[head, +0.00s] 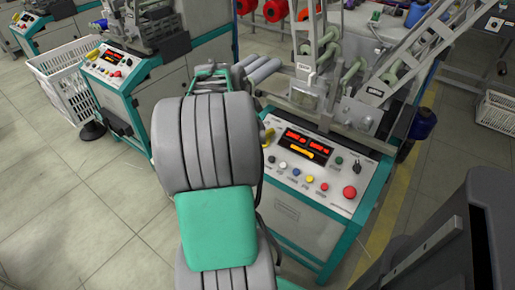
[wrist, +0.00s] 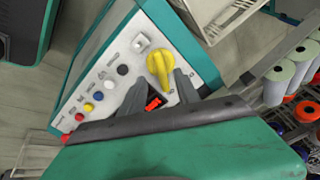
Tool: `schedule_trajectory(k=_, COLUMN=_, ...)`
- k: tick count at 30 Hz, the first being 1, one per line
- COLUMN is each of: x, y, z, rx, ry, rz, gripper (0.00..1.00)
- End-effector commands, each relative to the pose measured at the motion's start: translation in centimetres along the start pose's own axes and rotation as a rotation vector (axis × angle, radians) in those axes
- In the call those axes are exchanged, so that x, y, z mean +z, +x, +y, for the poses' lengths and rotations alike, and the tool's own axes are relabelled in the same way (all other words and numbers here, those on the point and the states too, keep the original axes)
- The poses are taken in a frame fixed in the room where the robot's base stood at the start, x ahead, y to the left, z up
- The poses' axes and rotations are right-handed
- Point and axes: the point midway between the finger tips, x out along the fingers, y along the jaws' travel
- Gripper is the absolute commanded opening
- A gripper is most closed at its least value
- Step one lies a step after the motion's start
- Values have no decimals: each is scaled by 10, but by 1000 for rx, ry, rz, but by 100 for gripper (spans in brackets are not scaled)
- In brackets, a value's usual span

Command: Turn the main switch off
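The main switch, a yellow rotary knob (wrist: 159,66), sits on the light control panel near its upper right corner in the wrist view. Its handle runs roughly up and down in that picture. My gripper (wrist: 158,82) is open, one finger to the lower left of the knob and one to the lower right. The knob's lower end shows between the fingertips. I cannot tell whether a finger touches it. In the head view part of the yellow knob (head: 269,136) shows at my arm's edge, and my arm hides the gripper. The red display (head: 306,144) is lit.
The winding machine's rollers and frame (head: 325,85) rise behind the panel.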

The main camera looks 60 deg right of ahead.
Motion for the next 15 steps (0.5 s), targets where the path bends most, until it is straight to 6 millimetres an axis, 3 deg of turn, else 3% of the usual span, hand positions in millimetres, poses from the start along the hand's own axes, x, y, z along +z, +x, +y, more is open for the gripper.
schedule_trajectory(k=9, x=2, y=55, z=0, rx=0, ry=-2, rz=-3, gripper=38)
schedule_trajectory(k=15, x=1, y=70, z=-2, rx=-4, ry=-4, rz=-2, gripper=38)
